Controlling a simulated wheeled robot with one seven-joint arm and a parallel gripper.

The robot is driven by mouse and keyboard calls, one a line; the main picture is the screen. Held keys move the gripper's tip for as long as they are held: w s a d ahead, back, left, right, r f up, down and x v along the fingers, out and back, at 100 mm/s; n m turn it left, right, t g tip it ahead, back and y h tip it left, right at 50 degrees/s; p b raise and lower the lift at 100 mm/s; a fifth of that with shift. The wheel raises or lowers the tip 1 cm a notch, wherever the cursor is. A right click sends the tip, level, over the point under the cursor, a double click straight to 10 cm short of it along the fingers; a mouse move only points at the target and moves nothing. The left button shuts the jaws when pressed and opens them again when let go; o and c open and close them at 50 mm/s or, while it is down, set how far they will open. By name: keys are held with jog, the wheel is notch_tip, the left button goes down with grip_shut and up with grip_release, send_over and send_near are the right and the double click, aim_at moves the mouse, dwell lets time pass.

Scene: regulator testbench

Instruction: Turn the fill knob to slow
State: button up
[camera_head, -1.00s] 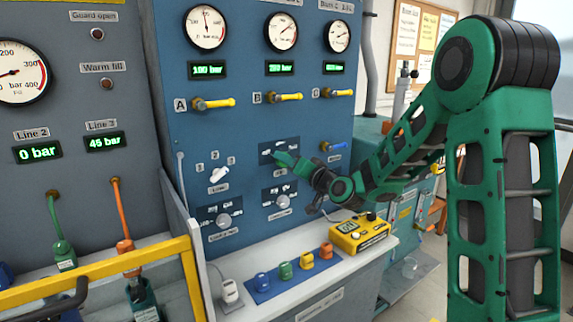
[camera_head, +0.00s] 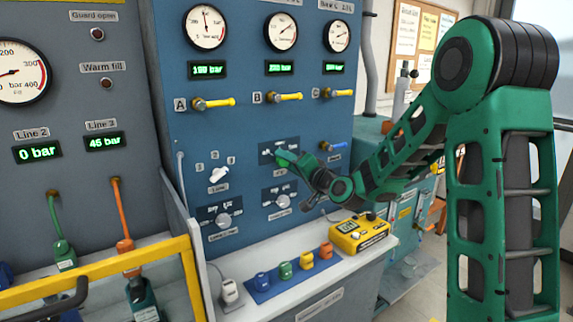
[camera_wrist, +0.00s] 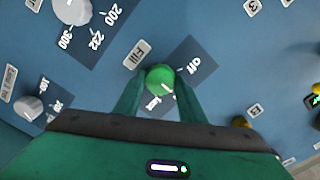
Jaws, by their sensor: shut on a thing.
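The fill knob (camera_wrist: 160,78) is green and round, on a dark plate beside the "Fill" label (camera_wrist: 137,53) in the wrist view. "Off" is printed on one side of it; another marking near the fingertips is partly hidden and hard to read. My gripper (camera_wrist: 159,88) has its two green fingers on either side of the knob, shut on it. In the head view my gripper (camera_head: 287,158) reaches the dark fill plate (camera_head: 266,147) on the blue panel and hides the knob. The knob's exact pointing direction cannot be told.
A white selector knob (camera_head: 218,174) and two grey knobs (camera_head: 223,220) (camera_head: 282,201) are nearby. Yellow valve handles (camera_head: 286,97) are above. A yellow meter (camera_head: 358,235) and several coloured caps (camera_head: 284,271) sit on the ledge below.

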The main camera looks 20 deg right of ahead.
jog(key=shift+d, duration=0.25)
jog(key=o, duration=1)
jog(key=shift+o, duration=0.2)
jog(key=shift+a, duration=0.1)
jog(key=v, duration=1)
jog(key=shift+s, duration=0.3)
